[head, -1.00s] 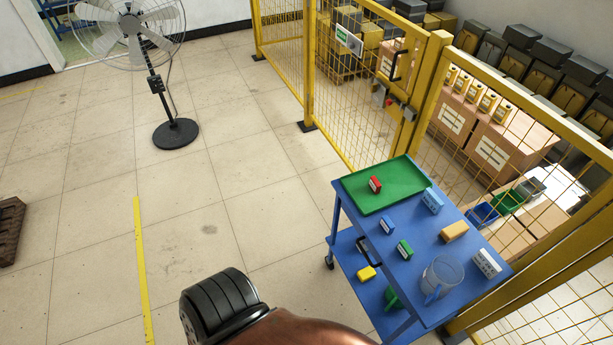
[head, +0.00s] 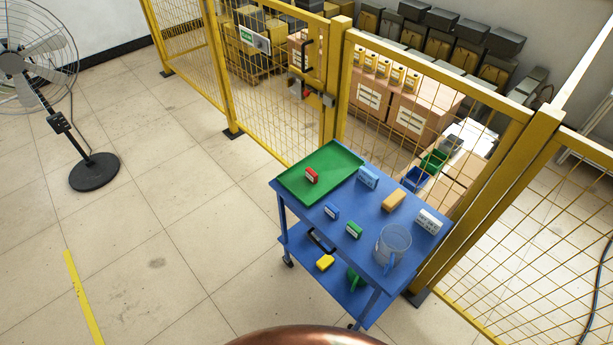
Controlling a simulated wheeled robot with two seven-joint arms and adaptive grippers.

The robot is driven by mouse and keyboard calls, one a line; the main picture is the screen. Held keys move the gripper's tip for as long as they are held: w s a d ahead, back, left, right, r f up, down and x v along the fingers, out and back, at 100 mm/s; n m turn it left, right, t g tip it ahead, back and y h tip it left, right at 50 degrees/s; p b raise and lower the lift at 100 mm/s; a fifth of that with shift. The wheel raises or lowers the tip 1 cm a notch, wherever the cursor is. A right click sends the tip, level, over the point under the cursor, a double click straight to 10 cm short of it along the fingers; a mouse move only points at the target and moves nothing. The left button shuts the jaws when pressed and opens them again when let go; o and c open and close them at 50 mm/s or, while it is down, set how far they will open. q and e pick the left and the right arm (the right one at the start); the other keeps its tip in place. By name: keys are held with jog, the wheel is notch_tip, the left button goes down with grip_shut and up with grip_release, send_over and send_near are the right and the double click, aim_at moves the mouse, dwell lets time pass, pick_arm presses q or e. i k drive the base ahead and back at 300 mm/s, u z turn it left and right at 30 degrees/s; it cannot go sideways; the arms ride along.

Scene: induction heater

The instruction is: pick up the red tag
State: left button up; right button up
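The red tag (head: 311,175) is a small red block with a pale label. It lies in the green tray (head: 343,152) on the top of the blue cart (head: 357,230). Neither of my grippers shows in the head view, so nothing of mine is seen near the tag. A copper-coloured rounded surface, which I cannot identify, shows at the bottom edge.
The cart top also holds blue tags (head: 332,211), a green tag (head: 354,230), a tan block (head: 394,200), a white block (head: 428,221) and a clear jug (head: 392,246). A yellow fence (head: 268,95) stands behind the cart. Open floor lies left, with a fan (head: 93,171).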

aim_at(310, 174)
jog(key=u, duration=1.65)
jog(key=i, duration=1.85)
jog(key=z, duration=1.55)
